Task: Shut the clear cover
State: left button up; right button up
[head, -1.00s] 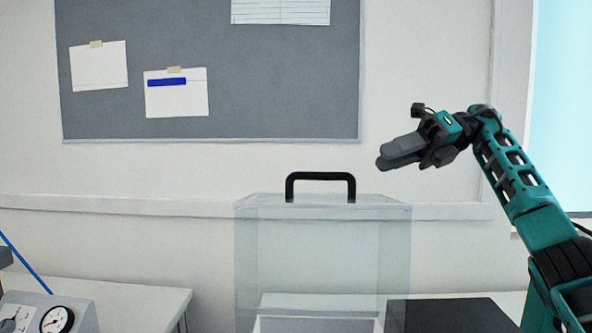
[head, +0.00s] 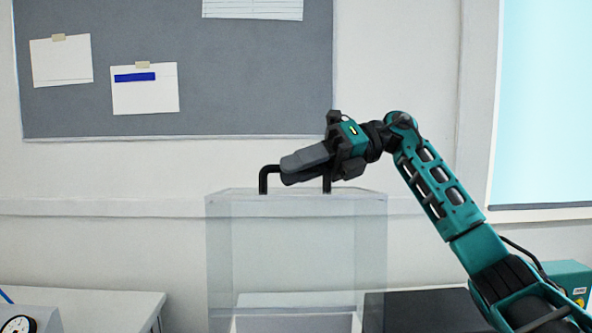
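The clear cover (head: 295,250) is a see-through box standing upright in the middle of the head view, with a black handle (head: 264,180) on its top edge. My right gripper (head: 288,170) is at the handle, in front of it, and hides most of its top bar. Its fingers point left and look close together; whether they touch or grip the bar cannot be told. My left gripper is not in view.
A black surface (head: 425,311) lies right of the cover's lower part. A white table (head: 110,306) and a panel with a gauge (head: 20,325) are at the lower left. A teal box (head: 568,280) stands at the lower right. A grey pinboard (head: 240,75) hangs on the wall behind.

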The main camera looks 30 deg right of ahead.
jog(key=shift+a+f, duration=0.1)
jog(key=shift+a, duration=0.1)
grip_shut()
dwell(0.4)
